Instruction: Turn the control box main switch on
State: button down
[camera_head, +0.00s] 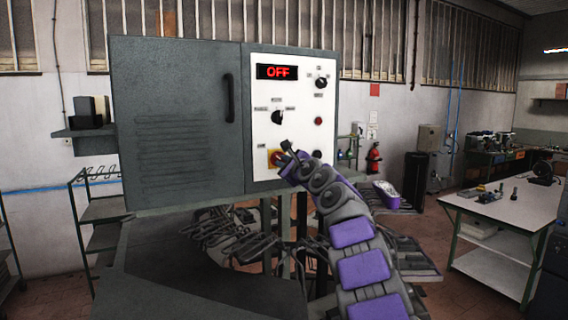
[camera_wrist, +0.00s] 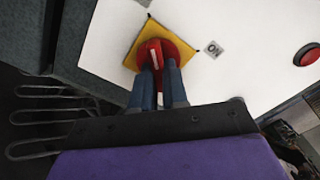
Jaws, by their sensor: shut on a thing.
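The control box (camera_head: 180,120) is a grey cabinet with a white panel (camera_head: 300,100) on its right side. Its display (camera_head: 277,72) reads "OFF" in red. The main switch (camera_head: 272,158) is a red knob on a yellow square plate at the lower left of the panel. In the wrist view the red knob (camera_wrist: 157,50) sits between my two fingers, with a pale mark along its handle and an "ON" label (camera_wrist: 213,49) beside the yellow plate. My gripper (camera_wrist: 160,68) is shut on the knob; in the head view my gripper (camera_head: 283,155) partly covers it.
Other dials (camera_head: 321,82) and a red button (camera_wrist: 307,55) are on the same panel. A black handle (camera_head: 229,98) is on the cabinet door. A white table (camera_head: 510,208) stands at the right. Metal racks are below and left of the box.

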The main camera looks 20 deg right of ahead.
jog(key=shift+s+a+r, duration=0.1)
jog(key=shift+a+r, duration=0.05)
jog(key=shift+r, duration=0.6)
jog(key=shift+a, duration=0.1)
jog(key=m+p, duration=0.3)
jog(key=m, duration=0.3)
jog(key=m+p, duration=0.3)
jog(key=m, duration=0.3)
jog(key=f+m+p, duration=0.1)
jog(key=m+p, duration=0.2)
jog(key=m, duration=0.2)
jog(key=shift+m, duration=0.4)
jog(key=shift+f, duration=0.25)
jog(key=c, duration=1.1)
grip_release()
jog(key=shift+w, duration=0.2)
jog(key=shift+c, duration=0.2)
jog(key=shift+r, duration=0.1)
